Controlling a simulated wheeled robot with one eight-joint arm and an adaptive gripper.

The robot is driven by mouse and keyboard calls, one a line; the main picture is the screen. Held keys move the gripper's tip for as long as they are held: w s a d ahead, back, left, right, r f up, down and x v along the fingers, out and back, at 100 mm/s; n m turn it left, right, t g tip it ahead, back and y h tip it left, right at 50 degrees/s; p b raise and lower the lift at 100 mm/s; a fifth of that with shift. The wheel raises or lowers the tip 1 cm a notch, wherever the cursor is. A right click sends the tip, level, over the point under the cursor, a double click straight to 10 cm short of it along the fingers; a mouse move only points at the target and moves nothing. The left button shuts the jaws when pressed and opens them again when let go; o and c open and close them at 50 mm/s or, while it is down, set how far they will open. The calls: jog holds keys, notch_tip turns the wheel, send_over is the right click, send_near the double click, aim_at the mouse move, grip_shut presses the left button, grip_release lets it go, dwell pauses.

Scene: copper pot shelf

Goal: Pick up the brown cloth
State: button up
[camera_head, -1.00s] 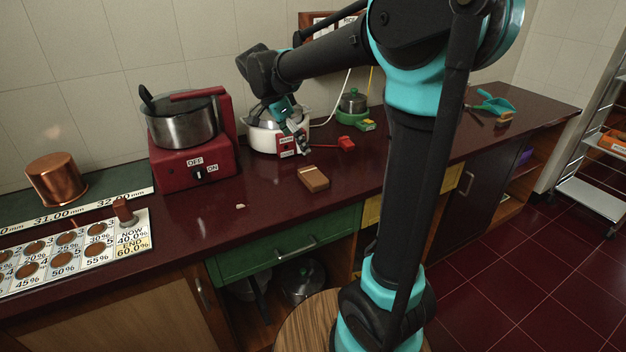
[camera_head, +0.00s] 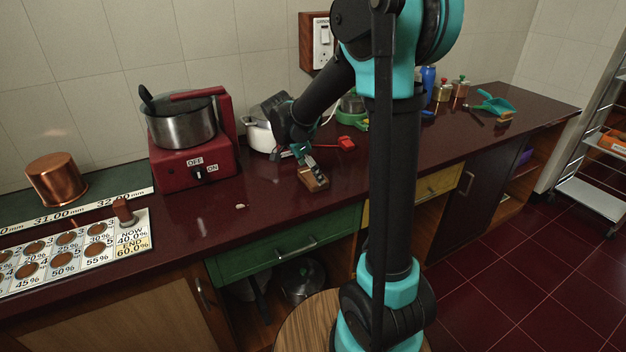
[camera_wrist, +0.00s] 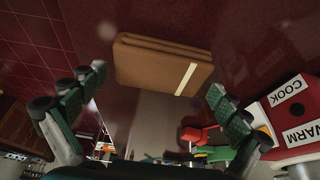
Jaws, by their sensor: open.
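The brown cloth (camera_wrist: 150,62) is a folded tan-brown block with a pale stripe at one end. In the head view the brown cloth (camera_head: 313,181) lies on the dark red counter, partly hidden by my gripper (camera_head: 306,163). My gripper is just above or at the cloth in that view. In the wrist view my gripper (camera_wrist: 152,108) is open and empty, its two green-padded fingers spread wide. The cloth lies ahead of the fingertips, between their lines. I cannot tell whether any finger touches it.
A white cooker (camera_head: 260,135) stands behind my gripper, its red COOK/WARM panel (camera_wrist: 291,108) near the right finger in the wrist view. A red object (camera_head: 346,143) lies to the right. A red stove (camera_head: 195,165) with a pot is left.

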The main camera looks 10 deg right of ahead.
aim_at(311, 175)
jog(key=shift+f, duration=0.1)
jog(key=c, duration=0.9)
notch_tip(311, 175, up, 20)
dwell(0.3)
